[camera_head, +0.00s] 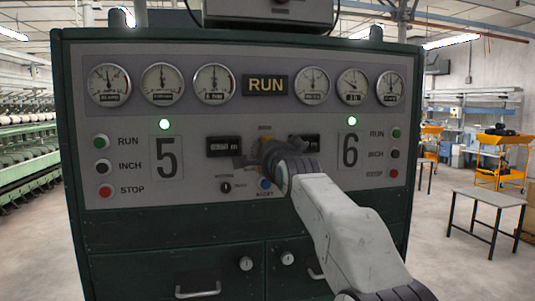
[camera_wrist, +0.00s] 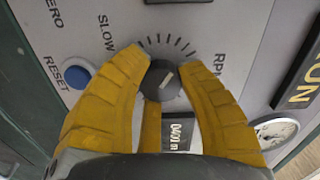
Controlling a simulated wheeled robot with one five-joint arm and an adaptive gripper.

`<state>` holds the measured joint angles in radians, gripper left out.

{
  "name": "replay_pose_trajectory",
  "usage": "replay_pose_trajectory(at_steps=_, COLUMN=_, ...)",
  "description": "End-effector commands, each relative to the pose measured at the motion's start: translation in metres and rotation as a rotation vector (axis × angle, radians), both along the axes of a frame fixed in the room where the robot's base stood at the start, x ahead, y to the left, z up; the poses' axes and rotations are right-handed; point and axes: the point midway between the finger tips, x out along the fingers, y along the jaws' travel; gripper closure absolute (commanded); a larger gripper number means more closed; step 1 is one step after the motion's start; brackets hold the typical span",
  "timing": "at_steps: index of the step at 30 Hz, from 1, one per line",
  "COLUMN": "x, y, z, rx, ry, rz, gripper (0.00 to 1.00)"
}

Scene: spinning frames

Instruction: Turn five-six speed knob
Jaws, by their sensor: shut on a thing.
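The five-six speed knob (camera_wrist: 163,80) is a dark round knob with a pale pointer line, set in a dial of tick marks between the words SLOW and RPM in the wrist view. My gripper (camera_wrist: 164,62) has its yellow fingers on either side of the knob, shut on it. In the head view my gripper (camera_head: 268,150) is against the middle of the grey panel (camera_head: 230,120), between the large 5 and 6. There my arm and gripper hide the knob.
A blue RESET button (camera_wrist: 77,77) and a small readout (camera_wrist: 180,136) lie close to the knob. RUN, INCH and STOP buttons line both panel sides. Several gauges and a RUN sign (camera_head: 266,85) are above; drawers with handles (camera_head: 198,291) are below.

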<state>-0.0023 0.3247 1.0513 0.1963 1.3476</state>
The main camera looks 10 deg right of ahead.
Motion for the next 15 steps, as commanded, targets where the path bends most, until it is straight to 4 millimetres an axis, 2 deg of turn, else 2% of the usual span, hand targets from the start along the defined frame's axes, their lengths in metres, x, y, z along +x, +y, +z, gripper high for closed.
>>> replay_pose_trajectory(at_steps=1, x=0.0002, y=0.0010, z=0.0005, rx=-0.001, ry=-0.002, rz=0.001, gripper=0.99)
replay_pose_trajectory(at_steps=2, x=0.0002, y=0.0011, z=0.0006, rx=-0.001, ry=-0.002, rz=0.001, gripper=0.65)
replay_pose_trajectory(at_steps=10, x=0.0000, y=0.0005, z=0.0006, rx=-0.001, ry=-0.002, rz=0.000, gripper=0.41)
replay_pose_trajectory(at_steps=15, x=-0.0001, y=0.0002, z=0.0006, rx=-0.001, ry=-0.002, rz=0.000, gripper=0.40)
